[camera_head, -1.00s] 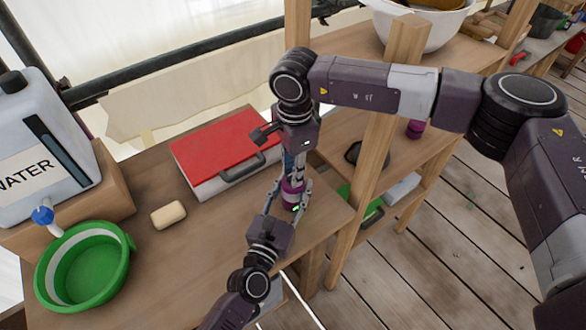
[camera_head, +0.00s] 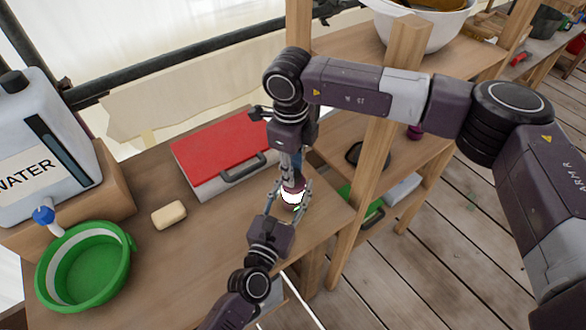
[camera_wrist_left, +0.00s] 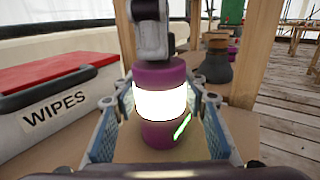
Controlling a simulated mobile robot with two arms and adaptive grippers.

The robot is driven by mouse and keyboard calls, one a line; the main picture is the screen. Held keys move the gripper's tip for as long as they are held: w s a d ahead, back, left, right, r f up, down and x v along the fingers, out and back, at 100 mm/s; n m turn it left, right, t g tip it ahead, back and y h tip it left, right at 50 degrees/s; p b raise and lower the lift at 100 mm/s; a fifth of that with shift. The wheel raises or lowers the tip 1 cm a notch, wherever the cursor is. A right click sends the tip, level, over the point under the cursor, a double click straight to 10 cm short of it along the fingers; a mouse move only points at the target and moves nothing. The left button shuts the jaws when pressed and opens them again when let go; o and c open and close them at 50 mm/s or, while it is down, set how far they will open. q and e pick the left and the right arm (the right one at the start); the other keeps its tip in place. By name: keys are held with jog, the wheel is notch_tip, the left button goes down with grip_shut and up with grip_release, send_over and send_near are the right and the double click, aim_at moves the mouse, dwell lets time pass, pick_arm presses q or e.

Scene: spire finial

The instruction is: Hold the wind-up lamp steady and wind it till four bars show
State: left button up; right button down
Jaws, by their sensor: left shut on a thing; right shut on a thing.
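The wind-up lamp (camera_head: 292,198) stands upright near the front right edge of the table, purple with a brightly glowing white band. It fills the middle of the left wrist view (camera_wrist_left: 162,104), with a slanting green lit strip low on its right side; I cannot count separate bars. My left gripper (camera_head: 291,188) is shut around the lamp's body, one finger on each side. My right gripper (camera_head: 292,168) reaches down from above and is shut at the lamp's top. The part it grips is mostly hidden by its fingers.
A white wipes box with a red lid (camera_head: 222,148) stands behind and left of the lamp. A soap bar (camera_head: 169,215), a green basin (camera_head: 88,268) and a water container (camera_head: 40,150) are farther left. A wooden shelf post (camera_head: 372,160) stands close on the right.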

jog(key=shift+m, duration=0.9)
jog(key=c, duration=1.6)
grip_release()
jog(key=shift+r, duration=0.15)
notch_tip(320, 180, up, 12)
jog(key=shift+s+a, duration=0.2)
jog(key=shift+s, duration=0.05)
